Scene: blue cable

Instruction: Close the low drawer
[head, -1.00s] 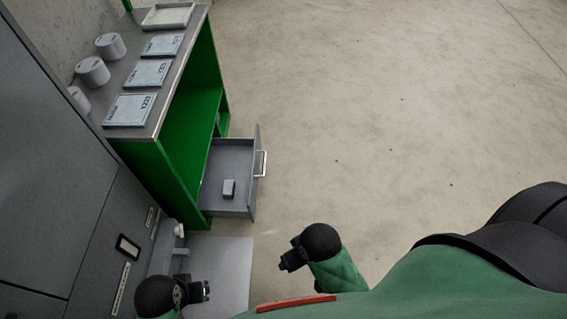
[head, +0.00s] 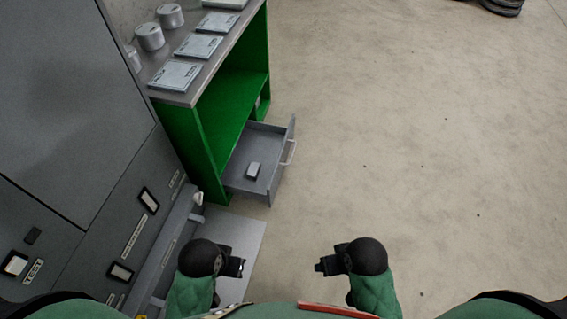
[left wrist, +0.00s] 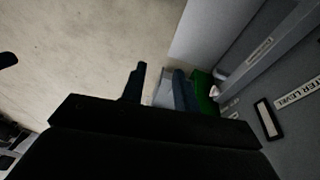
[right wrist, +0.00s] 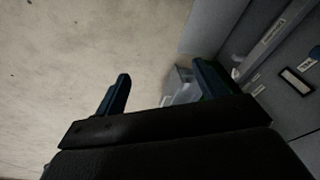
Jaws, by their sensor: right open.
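The low drawer (head: 281,168) is grey and pulled out from the base of the green cabinet (head: 182,140), its front facing right with a light bar handle (head: 290,153). A small grey box (head: 253,171) lies inside it. My left gripper (head: 241,268) is nearer than the drawer in the head view, open and empty. My right gripper (head: 318,266) is to its right, also open and empty. Neither touches the drawer. Part of the drawer shows between the fingers in the right wrist view (right wrist: 183,92).
Grey panelled machinery (head: 85,190) stands close on the left. A grey plate (head: 240,235) lies on the floor beside my left gripper. The cabinet top carries signs (head: 177,75) and round tins (head: 149,37).

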